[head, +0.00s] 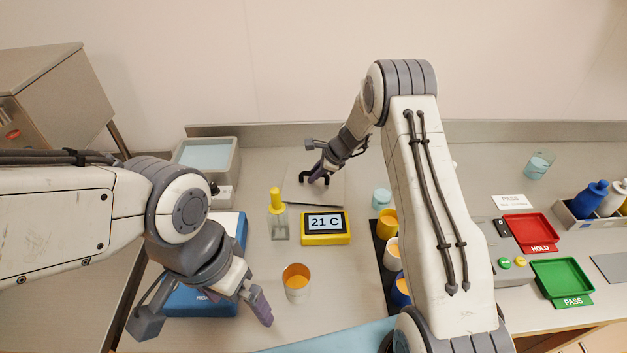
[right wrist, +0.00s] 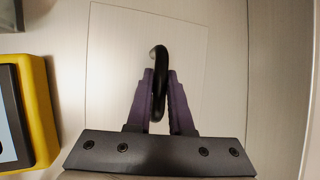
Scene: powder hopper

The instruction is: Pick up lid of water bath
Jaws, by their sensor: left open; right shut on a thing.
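The water bath (head: 234,166) is an open grey box with pale blue water at the back left. Its lid (head: 331,190) is a flat pale metal plate to the right of the bath, with a black loop handle (right wrist: 158,55). My right gripper (head: 318,176) is shut on this handle. The lid's plate (right wrist: 112,60) shows below the purple fingers (right wrist: 158,90) in the right wrist view. I cannot tell whether the lid touches the bench. My left gripper (head: 245,308) is open and empty at the front left, over a blue device (head: 205,302).
A yellow thermometer (head: 326,240) reading 21 C, a yellow-capped bottle (head: 278,220) and an orange-filled cup (head: 296,283) stand mid-bench. Several cups stand in a dark rack (head: 379,262) beside my right arm. Red (head: 530,230) and green (head: 562,278) trays lie at right.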

